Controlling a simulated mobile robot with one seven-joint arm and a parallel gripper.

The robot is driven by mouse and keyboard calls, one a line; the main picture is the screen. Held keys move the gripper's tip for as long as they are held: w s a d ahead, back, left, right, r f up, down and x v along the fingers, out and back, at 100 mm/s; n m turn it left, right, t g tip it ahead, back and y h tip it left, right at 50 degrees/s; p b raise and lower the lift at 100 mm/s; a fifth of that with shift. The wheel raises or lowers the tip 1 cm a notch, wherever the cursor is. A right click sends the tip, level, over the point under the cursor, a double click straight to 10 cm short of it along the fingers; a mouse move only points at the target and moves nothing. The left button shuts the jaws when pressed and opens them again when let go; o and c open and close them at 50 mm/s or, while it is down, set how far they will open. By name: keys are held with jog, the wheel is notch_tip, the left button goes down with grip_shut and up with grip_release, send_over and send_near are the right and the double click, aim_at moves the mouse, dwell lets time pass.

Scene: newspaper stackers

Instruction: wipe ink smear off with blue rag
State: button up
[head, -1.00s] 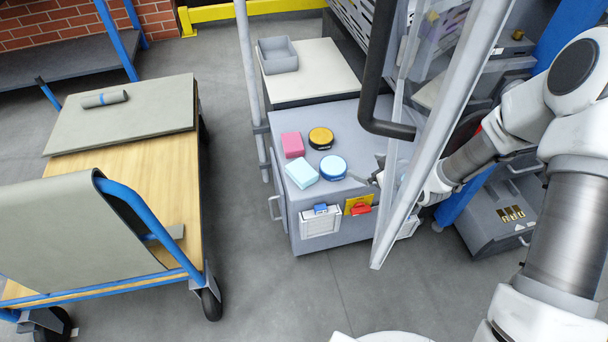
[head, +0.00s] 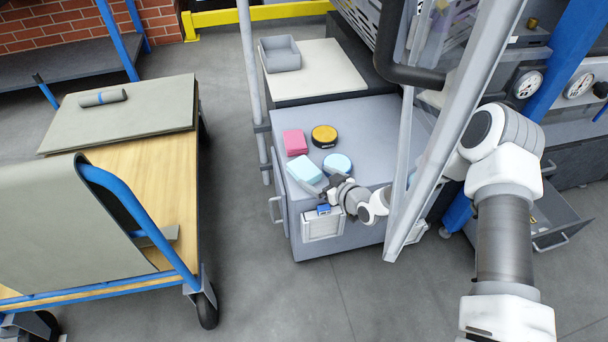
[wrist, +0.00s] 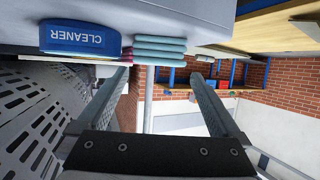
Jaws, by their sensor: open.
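The blue rag (head: 303,168) is a light blue folded stack on the grey cabinet top, near its front left corner. My gripper (head: 322,189) is just in front and to the right of it, open. In the wrist view, the blue rag (wrist: 158,46) lies ahead of the two spread fingers (wrist: 158,76), with nothing seen between them. The picture there is upside down. Whether a finger touches the rag cannot be told. I see no ink smear in these frames.
A blue cleaner tin (head: 337,163), a pink folded cloth (head: 295,142) and a yellow-black tin (head: 324,136) stand close to the rag. A slanted grey frame post (head: 440,140) crosses near my arm. A wooden cart (head: 140,215) stands left, with clear floor between.

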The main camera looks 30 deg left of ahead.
aim_at(306, 169)
jog(key=b+x, duration=0.3)
jog(key=x, duration=0.4)
jog(key=shift+w+a, duration=0.25)
jog(key=shift+w, duration=0.1)
